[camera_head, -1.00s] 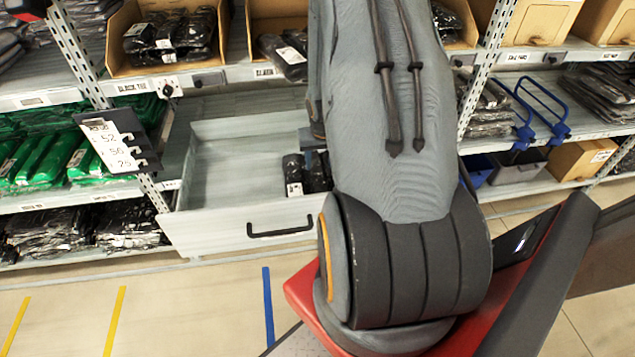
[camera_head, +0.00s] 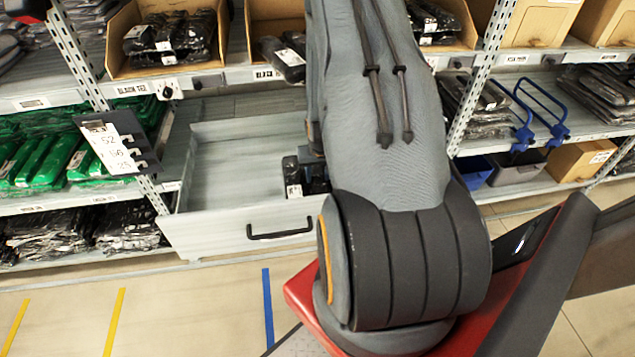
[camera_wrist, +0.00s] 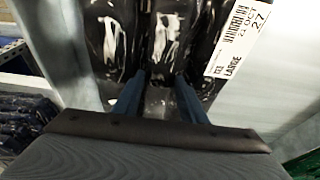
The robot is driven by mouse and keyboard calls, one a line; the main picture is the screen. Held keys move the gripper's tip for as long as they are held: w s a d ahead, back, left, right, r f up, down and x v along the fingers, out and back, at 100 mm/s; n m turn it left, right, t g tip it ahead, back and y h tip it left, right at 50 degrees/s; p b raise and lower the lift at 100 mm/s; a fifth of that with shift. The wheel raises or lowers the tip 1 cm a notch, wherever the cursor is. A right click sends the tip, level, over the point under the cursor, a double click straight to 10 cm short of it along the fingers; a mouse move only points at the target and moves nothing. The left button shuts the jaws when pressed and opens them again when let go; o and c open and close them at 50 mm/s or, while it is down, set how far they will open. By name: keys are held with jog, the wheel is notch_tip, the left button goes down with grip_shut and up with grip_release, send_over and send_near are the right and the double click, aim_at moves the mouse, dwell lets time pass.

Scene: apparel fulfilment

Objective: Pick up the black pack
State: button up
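Black packs in glossy clear wrap lie side by side in the open grey drawer. In the head view one black pack (camera_head: 291,172) with a white label shows at the drawer's right part, and my arm hides others. In the wrist view a middle black pack (camera_wrist: 167,40) lies straight ahead, with another black pack (camera_wrist: 109,35) to its left and a labelled one (camera_wrist: 205,48) to its right. My gripper (camera_wrist: 160,82) has its two blue fingers apart, with their tips at the near end of the middle pack. Whether they touch it is unclear.
The drawer (camera_head: 230,228) has a black handle, and its left part is empty. Shelves around it hold green packs (camera_head: 45,160), cardboard boxes (camera_head: 119,62) of black packs and blue wire holders (camera_head: 540,110). A price-label holder (camera_head: 115,145) juts out at left. The floor in front is clear.

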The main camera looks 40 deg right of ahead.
aim_at(318, 178)
jog(key=c, duration=0.7)
jog(key=shift+r, duration=0.1)
jog(key=shift+r+p, duration=2)
jog(key=shift+r, duration=2.95)
